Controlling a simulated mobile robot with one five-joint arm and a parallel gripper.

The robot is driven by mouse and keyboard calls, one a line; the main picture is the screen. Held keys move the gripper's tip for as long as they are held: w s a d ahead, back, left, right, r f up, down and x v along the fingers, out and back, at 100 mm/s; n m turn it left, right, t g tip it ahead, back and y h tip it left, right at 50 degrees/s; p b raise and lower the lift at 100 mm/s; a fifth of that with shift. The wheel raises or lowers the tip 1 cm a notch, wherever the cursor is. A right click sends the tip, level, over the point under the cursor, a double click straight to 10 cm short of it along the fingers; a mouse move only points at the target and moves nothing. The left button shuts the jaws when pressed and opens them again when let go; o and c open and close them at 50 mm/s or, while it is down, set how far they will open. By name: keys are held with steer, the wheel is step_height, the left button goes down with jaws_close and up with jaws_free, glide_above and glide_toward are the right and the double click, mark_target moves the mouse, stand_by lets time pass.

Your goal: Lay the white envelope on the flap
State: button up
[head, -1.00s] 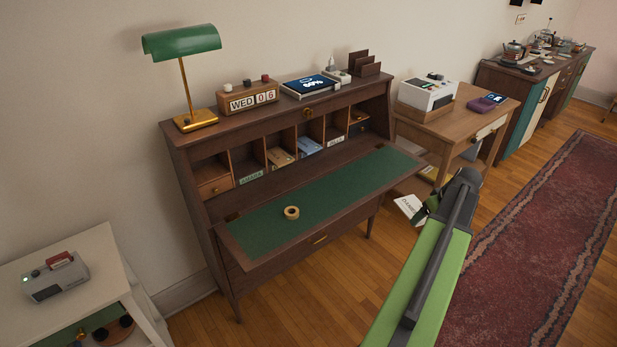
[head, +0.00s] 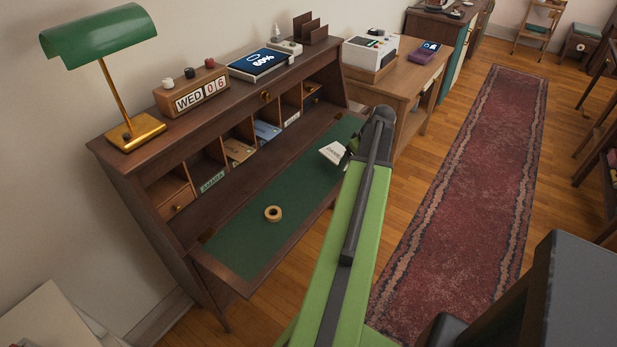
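The white envelope (head: 333,153), with dark lettering on it, is at the tip of my gripper (head: 349,154). It shows over the right end of the flap. I cannot tell whether it touches the surface. My gripper is mostly hidden behind my green arm, but the envelope has moved along with it, so it is shut on the envelope. The flap (head: 238,237) is folded down from the dark wooden desk. It has a green top and a wooden rim.
A tan tape roll (head: 273,214) lies on the flap, left of the envelope. Pigeonholes with cards and envelopes (head: 240,150) line the back. A green lamp (head: 130,125) and a date block (head: 192,92) stand on top. The flap's middle is clear.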

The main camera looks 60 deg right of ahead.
steer(key=s+a+r+n+y+p, duration=0.1)
steer(key=s+a+r+n+p, duration=0.25)
steer(key=s+r+p, duration=0.3)
steer(key=b, duration=0.8)
glide_above(335, 177)
steer(key=f, duration=0.7)
steer(key=shift+s+f, duration=0.2)
steer(key=shift+s, duration=0.05)
steer(key=shift+w, duration=0.35)
step_height(335, 177, down, 4)
steer(key=b, duration=0.4)
steer(key=shift+f, duration=0.15)
steer(key=shift+r, duration=0.2)
steer(key=shift+f, duration=0.15)
steer(key=o, duration=1.3)
